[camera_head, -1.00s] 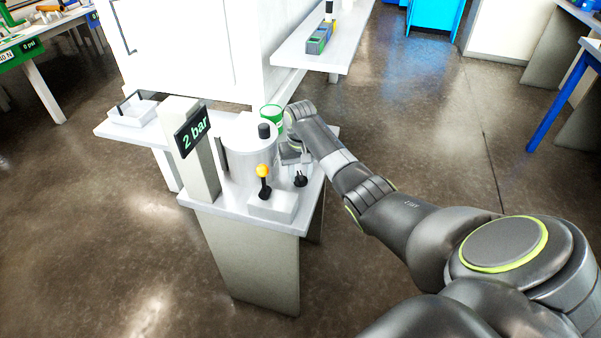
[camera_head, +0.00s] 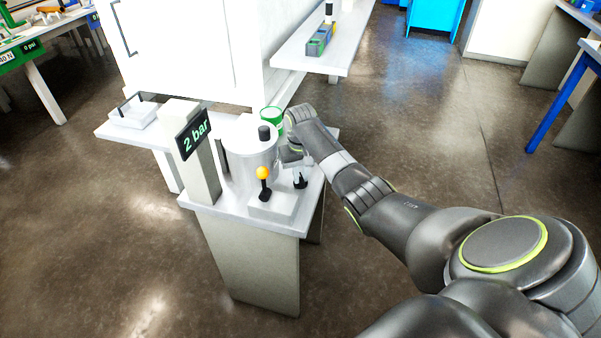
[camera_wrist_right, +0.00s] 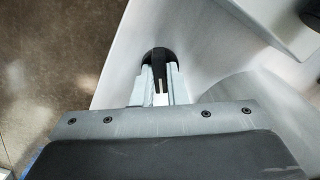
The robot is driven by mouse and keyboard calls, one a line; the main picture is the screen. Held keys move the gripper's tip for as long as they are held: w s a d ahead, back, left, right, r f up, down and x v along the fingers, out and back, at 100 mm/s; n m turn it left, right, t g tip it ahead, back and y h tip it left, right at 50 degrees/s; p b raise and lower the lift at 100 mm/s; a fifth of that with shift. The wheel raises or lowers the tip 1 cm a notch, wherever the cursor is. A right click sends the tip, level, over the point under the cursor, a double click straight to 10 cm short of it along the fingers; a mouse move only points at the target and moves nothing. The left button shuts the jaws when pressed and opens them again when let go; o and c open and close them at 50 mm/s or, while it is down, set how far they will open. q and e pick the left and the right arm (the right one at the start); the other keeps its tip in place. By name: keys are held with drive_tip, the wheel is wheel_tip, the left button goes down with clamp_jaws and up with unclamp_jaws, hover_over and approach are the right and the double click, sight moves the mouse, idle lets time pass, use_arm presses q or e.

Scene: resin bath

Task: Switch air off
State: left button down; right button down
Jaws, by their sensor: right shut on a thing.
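A black knob (camera_head: 300,184) sits on the pale table near the right edge, beside a silver cylindrical tank (camera_head: 248,160). My right gripper (camera_head: 300,174) is over the knob. In the right wrist view, my right gripper (camera_wrist_right: 159,85) is shut on the knob (camera_wrist_right: 159,57), one pale finger on each side and the rounded black end showing beyond. A dark display (camera_head: 192,134) on a pale post reads "2 bar" in green. My left gripper does not show.
A yellow-topped black lever (camera_head: 263,174) stands on a white box (camera_head: 273,207) at the table's front, left of the knob. A green-and-white can (camera_head: 271,117) stands behind the tank, near my right wrist. Open floor lies to the right.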

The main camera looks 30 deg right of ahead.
drive_tip(key=shift+r+n+p, duration=0.25)
drive_tip(key=shift+n+p, duration=0.75)
drive_tip(key=shift+p, duration=0.1)
drive_tip(key=n+p, duration=0.1)
drive_tip(key=n, duration=0.1)
drive_tip(key=shift+n+p, duration=0.4)
drive_tip(key=n+p, duration=0.1)
drive_tip(key=n, duration=0.2)
drive_tip(key=shift+f, duration=0.1)
drive_tip(key=shift+n+p, duration=0.6)
drive_tip(key=shift+n, duration=1)
drive_tip(key=shift+f, duration=0.1)
drive_tip(key=c, duration=1.5)
unclamp_jaws()
drive_tip(key=shift+o, duration=0.2)
drive_tip(key=shift+r, duration=0.5)
wheel_tip(320, 180, up, 16)
drive_tip(key=shift+r, duration=0.2)
